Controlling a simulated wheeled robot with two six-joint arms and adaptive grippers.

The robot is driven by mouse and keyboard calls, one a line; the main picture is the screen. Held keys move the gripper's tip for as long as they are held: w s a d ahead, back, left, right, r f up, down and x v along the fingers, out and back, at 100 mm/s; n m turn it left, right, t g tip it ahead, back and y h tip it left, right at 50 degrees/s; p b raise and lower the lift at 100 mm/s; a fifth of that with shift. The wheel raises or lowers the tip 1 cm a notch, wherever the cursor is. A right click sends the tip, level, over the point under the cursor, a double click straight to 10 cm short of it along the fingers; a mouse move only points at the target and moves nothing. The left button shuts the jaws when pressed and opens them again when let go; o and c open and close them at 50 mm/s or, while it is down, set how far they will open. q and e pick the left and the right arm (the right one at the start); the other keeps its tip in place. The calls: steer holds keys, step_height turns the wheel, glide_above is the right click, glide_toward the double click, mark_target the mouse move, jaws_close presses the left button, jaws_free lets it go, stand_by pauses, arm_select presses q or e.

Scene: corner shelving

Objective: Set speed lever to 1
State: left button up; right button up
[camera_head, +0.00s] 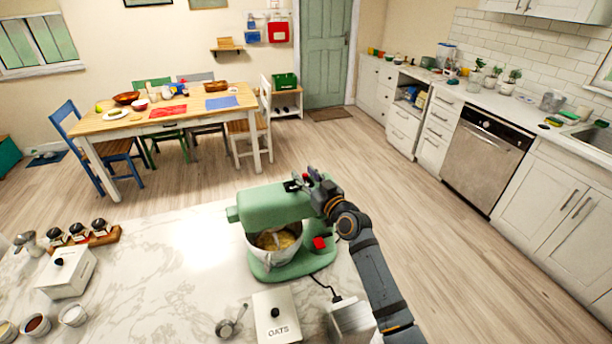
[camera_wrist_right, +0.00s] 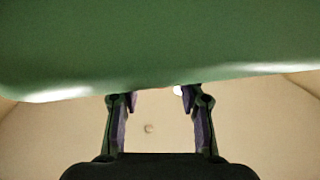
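The green stand mixer (camera_head: 272,207) stands on the marble counter, with a bowl (camera_head: 262,246) of yellowish contents under its head. A red knob (camera_head: 319,243) shows low on its right side; I cannot tell whether this is the speed lever, and no lever setting is readable. My right gripper (camera_head: 300,182) is at the right end of the mixer head, reaching over its top. In the right wrist view its two fingers (camera_wrist_right: 158,100) are apart with nothing between them, and the green mixer body (camera_wrist_right: 160,45) fills the upper part. Contact cannot be told. My left gripper is out of view.
A white OATS canister (camera_head: 277,317), a metal scoop (camera_head: 231,322) and a pale box (camera_head: 351,318) sit in front of the mixer. Jars (camera_head: 78,233) and another white canister (camera_head: 67,272) stand at the left. The counter between is clear.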

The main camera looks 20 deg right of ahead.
steer(key=shift+w+a+f, duration=0.1)
steer(key=shift+w+f, duration=0.05)
steer(key=shift+w, duration=0.15)
steer(key=shift+c, duration=0.4)
jaws_close()
